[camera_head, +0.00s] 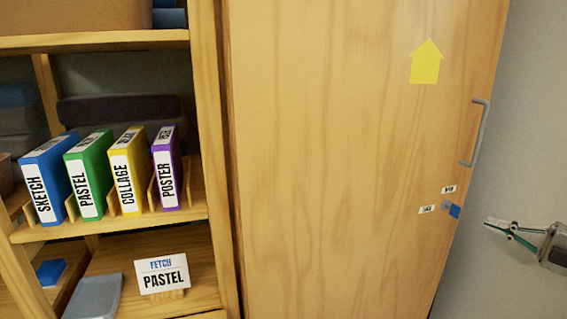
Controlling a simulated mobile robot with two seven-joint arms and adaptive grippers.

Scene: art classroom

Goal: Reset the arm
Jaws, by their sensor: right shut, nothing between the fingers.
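My right gripper (500,228) reaches in from the right edge in the head view. It is shut and empty, its fingers pointing left. It hangs in front of the grey wall, to the right of a blue key-like piece (455,211) on the wooden cabinet door (340,160), with a visible gap between them. Only the gripper and a bit of its wrist show. My left gripper and left arm are out of the picture.
The door has a grey handle (479,132) and a yellow arrow (426,62). At left, a shelf holds blue (48,178), green (90,175), yellow (130,170) and purple (168,168) binders. Below stand a "FETCH PASTEL" card (163,274) and a grey tray (93,297).

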